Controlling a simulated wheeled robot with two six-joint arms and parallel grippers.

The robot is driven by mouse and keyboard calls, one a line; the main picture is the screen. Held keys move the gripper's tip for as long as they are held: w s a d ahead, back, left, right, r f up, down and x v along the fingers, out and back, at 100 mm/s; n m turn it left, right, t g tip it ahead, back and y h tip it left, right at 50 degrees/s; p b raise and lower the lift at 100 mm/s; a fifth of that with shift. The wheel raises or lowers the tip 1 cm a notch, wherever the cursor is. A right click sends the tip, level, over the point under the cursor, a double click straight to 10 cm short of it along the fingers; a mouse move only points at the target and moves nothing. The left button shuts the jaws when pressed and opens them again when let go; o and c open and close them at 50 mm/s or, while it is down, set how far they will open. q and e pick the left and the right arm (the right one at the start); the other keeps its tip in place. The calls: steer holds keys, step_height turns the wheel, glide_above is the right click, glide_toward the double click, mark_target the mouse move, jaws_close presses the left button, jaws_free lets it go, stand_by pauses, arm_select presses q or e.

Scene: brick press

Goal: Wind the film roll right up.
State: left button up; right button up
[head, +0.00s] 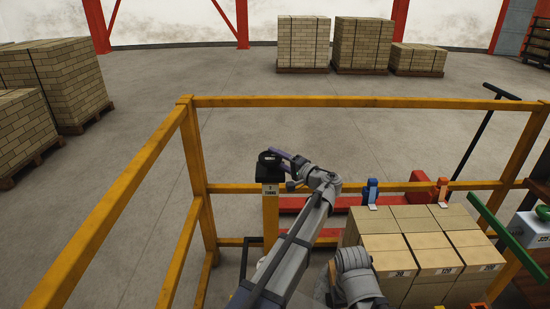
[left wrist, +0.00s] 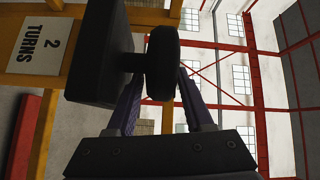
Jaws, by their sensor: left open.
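A black box (head: 270,172) sits on a yellow post at the rail, with a dark round knob (head: 268,157) at its top. My left gripper (head: 274,155) is at this knob. In the left wrist view, the knob (left wrist: 162,62) stands out from the side of the black box (left wrist: 103,60) and lies between my two purple fingers, which are open. Whether they touch it I cannot tell. A sign (left wrist: 44,45) beside it reads "2 TURNS". I cannot make out a film roll. My right gripper is not in view.
A yellow rail (head: 370,102) fences the place in front and at the left. A green bar (head: 494,221) is farther right. Pallets of bricks (head: 303,42) stand beyond the rail.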

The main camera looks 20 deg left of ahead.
arm_select(q)
steer(key=shift+w+a, duration=0.15)
steer(key=shift+a, duration=0.1)
steer(key=shift+c, duration=0.3)
jaws_close()
